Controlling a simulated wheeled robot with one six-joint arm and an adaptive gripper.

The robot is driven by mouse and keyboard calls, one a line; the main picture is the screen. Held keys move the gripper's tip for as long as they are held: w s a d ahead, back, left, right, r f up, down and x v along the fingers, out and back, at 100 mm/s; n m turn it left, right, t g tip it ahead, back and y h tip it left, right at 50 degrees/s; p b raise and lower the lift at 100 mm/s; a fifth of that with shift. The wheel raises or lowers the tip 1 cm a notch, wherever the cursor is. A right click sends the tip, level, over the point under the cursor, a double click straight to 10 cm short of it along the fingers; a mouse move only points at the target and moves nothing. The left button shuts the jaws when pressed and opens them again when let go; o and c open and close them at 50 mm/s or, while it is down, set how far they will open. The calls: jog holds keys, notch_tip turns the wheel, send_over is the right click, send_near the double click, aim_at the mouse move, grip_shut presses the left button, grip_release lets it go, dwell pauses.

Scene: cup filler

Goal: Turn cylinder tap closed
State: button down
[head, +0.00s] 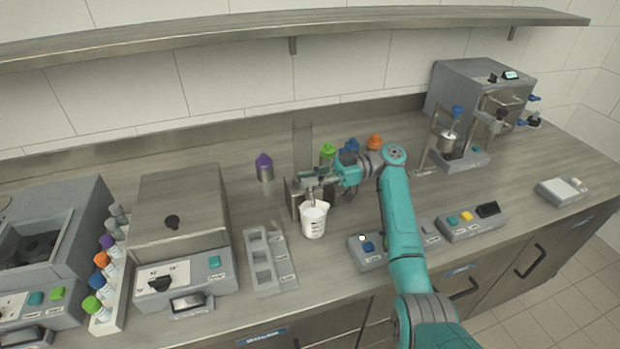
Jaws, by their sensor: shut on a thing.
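A clear upright cylinder (302,143) stands at the back middle of the counter, above a grey metal block (291,197). A white cup (313,222) with dark markings stands in front of the block, below the spout. My gripper (318,181) reaches in from the right and is shut at the tap, just above the cup. The tap is mostly hidden by the gripper, so I cannot tell how its handle is turned.
Bottles with purple (264,161), green (327,150) and orange (375,142) caps stand behind. A grey slotted rack (268,258) lies left of the cup. A button box (368,252) is at the right front. A metal machine (474,100) stands far right. A shelf (290,25) hangs above.

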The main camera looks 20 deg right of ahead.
jog(key=shift+f, duration=0.15)
jog(key=c, duration=1.2)
grip_release()
jog(key=d, duration=0.7)
jog(key=shift+d, duration=0.25)
